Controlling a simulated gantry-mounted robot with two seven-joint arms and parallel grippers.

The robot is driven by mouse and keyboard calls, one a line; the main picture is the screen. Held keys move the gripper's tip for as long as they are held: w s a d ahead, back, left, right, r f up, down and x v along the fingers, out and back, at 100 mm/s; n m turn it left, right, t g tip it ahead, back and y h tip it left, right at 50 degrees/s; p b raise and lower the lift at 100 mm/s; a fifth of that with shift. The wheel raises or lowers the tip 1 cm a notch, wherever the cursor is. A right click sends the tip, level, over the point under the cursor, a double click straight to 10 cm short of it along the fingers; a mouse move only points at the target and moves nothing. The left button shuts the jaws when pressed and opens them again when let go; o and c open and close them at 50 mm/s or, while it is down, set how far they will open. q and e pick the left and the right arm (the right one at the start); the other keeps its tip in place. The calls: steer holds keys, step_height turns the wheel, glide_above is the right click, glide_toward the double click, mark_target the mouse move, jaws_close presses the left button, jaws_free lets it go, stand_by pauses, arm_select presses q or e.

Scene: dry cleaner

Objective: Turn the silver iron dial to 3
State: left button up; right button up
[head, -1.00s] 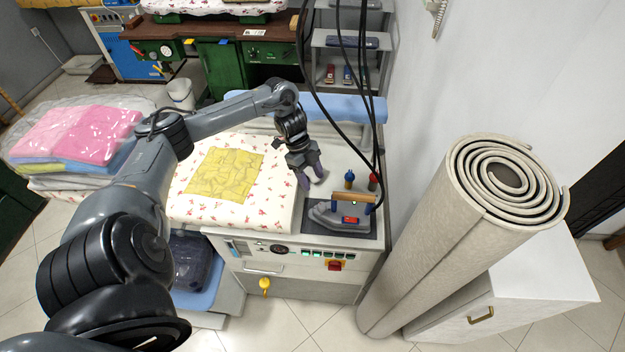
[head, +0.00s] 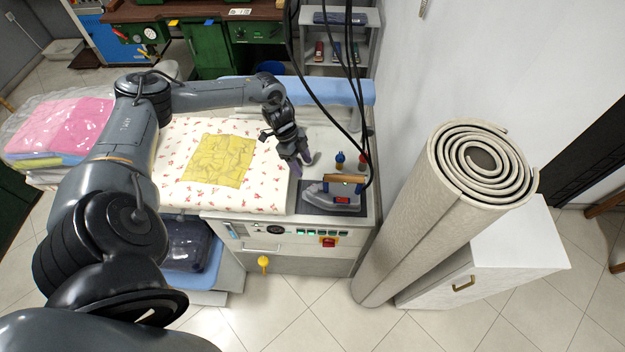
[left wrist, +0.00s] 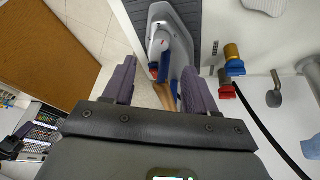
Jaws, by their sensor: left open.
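The silver iron (head: 322,195) lies on a dark pad (head: 308,209) at the right end of the ironing table. It has a brown handle (head: 345,178), blue posts and a red part on its side. My left gripper (head: 305,166) is open and empty, behind and left of the iron and apart from it. In the left wrist view, the iron (left wrist: 160,18) shows beyond and between the open fingers (left wrist: 160,72), with its brown handle partly hidden by my gripper. I cannot make out a dial number. My right gripper is not in view.
A blue-handled valve (head: 340,158) and a red one (head: 362,160) stand behind the iron. Black hoses (head: 330,100) hang above it. A yellow cloth (head: 220,160) lies on the floral board (head: 180,150). A rolled carpet (head: 420,220) stands right of the table.

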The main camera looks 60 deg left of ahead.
mark_target(314, 185)
arm_select(q)
steer(key=x, duration=1)
steer(key=shift+w+d, duration=0.15)
steer(key=shift+w, duration=0.1)
steer(key=c, duration=1.1)
steer(key=shift+o, duration=0.2)
steer(key=m+b, duration=0.2)
steer(key=b, duration=0.1)
steer(key=shift+w+f+g, duration=0.2)
steer(key=shift+f+g, duration=0.1)
steer(key=shift+f, duration=0.05)
steer(key=shift+r+m+b, duration=0.1)
steer(key=shift+m+b, duration=0.2)
steer(key=shift+s+r+m, duration=0.1)
steer(key=shift+r+m, duration=0.05)
steer(key=shift+m, duration=0.15)
